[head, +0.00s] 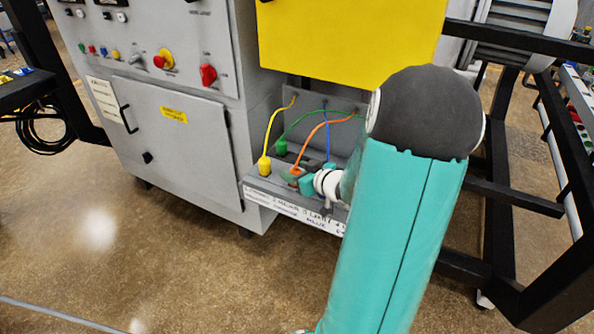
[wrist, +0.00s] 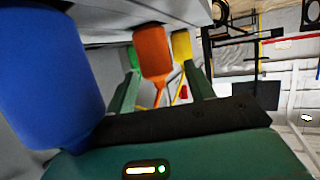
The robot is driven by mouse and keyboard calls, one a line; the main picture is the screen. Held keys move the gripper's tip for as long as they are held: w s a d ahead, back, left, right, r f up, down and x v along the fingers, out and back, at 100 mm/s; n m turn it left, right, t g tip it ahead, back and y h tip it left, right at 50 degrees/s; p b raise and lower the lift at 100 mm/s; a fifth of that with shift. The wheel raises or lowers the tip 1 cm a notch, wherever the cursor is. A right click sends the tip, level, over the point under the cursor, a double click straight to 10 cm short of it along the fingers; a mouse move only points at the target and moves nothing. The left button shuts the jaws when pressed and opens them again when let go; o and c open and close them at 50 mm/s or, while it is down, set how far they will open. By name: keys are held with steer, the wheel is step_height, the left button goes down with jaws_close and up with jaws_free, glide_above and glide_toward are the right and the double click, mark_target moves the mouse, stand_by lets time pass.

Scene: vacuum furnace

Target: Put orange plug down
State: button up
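The orange plug (head: 296,171) stands low on the grey shelf (head: 258,184) of the furnace, its orange cable arching up to the back panel. In the wrist view the orange plug (wrist: 152,50) appears between the two green fingers of my gripper (wrist: 161,75). The fingers are apart, with a visible gap between the plug and the right finger. In the head view my gripper (head: 297,178) is at the shelf, around the plug; my arm hides part of the shelf behind it. I cannot tell whether the left finger touches the plug.
A yellow plug (head: 264,165) and a green plug (head: 281,147) stand close by on the shelf. A blue plug (wrist: 40,75) is very near my gripper on the left in the wrist view. A yellow panel (head: 345,40) overhangs above. A black frame (head: 500,200) stands at right.

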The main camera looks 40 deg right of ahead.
steer(key=shift+r, duration=0.1)
steer(key=shift+s+r, duration=0.2)
steer(key=shift+r, duration=0.05)
steer(key=v, duration=1.1)
steer(key=shift+s, duration=0.25)
